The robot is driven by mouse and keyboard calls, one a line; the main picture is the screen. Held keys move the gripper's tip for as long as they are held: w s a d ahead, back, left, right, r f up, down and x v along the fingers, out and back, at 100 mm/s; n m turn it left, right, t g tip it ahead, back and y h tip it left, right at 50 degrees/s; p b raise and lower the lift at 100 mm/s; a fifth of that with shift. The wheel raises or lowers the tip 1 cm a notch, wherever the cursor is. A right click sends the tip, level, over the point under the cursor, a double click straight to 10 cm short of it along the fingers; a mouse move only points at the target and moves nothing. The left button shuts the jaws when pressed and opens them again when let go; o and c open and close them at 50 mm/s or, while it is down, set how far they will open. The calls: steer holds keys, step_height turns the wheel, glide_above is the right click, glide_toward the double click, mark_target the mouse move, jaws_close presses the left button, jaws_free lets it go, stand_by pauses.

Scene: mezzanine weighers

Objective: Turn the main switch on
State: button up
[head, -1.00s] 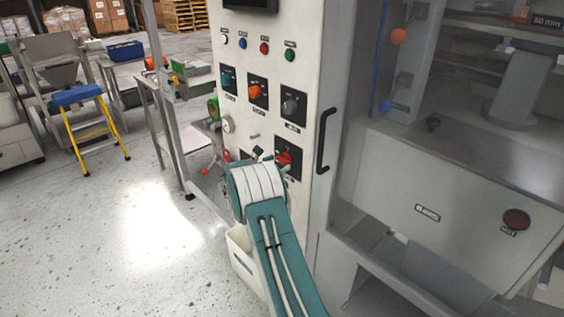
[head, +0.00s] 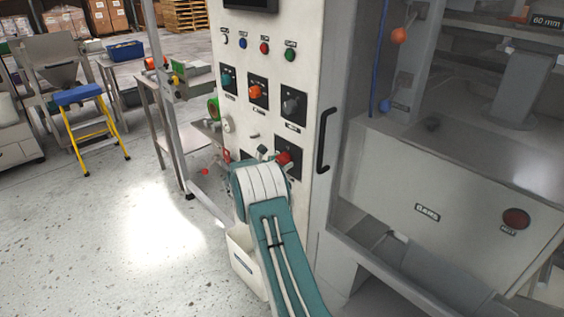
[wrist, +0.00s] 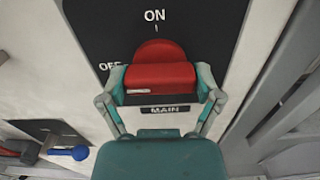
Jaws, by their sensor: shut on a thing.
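The main switch is a red rotary handle (wrist: 159,77) on a black plate (wrist: 205,22), above a MAIN label (wrist: 152,109). ON is printed above the handle and OFF at its upper left. The handle's bar lies across the wrist view, with a small white mark at its left end, on the OFF side. My gripper (wrist: 161,82) is shut on the handle, one finger at each end of the bar. In the head view the red switch (head: 284,157) shows low on the white cabinet, with my gripper (head: 270,156) at it, partly hidden by my arm.
The cabinet (head: 313,60) carries other knobs, including an orange knob (head: 255,92) and a grey knob (head: 291,105), plus a black door handle (head: 326,141). A blue lever (wrist: 68,153) is at the lower left in the wrist view. A grey machine (head: 440,180) stands right.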

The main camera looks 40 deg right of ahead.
steer(key=m, duration=0.8)
steer(key=shift+m, duration=0.4)
steer(key=m, duration=0.8)
steer(key=shift+f, duration=0.15)
steer(key=shift+s+f+m, duration=0.15)
steer(key=shift+m, duration=0.25)
steer(key=o, duration=0.9)
